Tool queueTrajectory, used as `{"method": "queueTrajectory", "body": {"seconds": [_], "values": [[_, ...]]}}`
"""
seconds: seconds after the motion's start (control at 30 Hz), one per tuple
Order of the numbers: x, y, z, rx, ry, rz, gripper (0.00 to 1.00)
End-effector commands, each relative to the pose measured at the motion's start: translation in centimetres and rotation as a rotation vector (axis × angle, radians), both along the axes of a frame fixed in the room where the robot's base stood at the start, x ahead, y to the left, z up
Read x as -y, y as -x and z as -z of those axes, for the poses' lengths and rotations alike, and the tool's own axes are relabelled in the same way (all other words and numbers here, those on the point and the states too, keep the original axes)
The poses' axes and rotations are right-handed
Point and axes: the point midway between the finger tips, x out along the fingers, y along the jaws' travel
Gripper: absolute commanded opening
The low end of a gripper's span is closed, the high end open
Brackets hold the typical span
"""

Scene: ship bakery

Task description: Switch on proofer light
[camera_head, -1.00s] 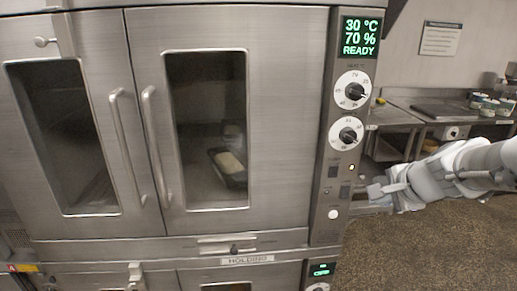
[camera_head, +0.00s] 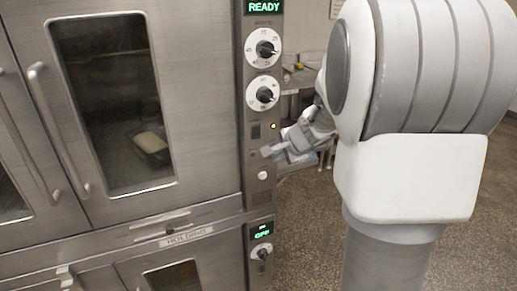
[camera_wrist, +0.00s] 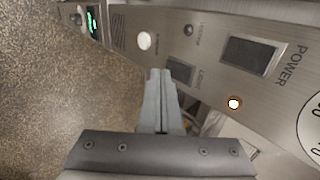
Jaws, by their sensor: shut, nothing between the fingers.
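The proofer's control panel (camera_head: 256,190) is the narrow steel strip right of the glass door. In the wrist view, the light switch (camera_wrist: 181,69), a dark rocker with a small label beside it, is partly covered by my fingertips. In the head view my gripper (camera_head: 268,152) hides the light switch. The chamber behind the door window (camera_head: 115,95) looks dim.
A white round button (camera_wrist: 145,40) lies left of the light switch in the wrist view. Two dials (camera_head: 263,47) and a READY display (camera_head: 264,7) are higher up. The holding unit's panel (camera_head: 262,245) is below.

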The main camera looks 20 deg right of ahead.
Motion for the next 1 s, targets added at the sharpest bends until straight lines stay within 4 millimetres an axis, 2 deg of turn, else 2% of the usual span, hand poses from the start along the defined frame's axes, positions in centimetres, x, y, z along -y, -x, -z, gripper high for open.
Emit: {"method": "queueTrajectory", "body": {"seconds": [0.2,0.77,0.83,1.0], "values": [[-0.1,-1.1,0.1,0.0,-0.001,-0.001,0.0],[-0.1,-1.4,0.8,0.027,-0.002,0.001,0.0],[-0.1,-1.4,0.3,0.031,-0.002,0.001,0.0],[-0.1,-1.4,0.2,0.03,-0.002,0.001,0.0]]}}
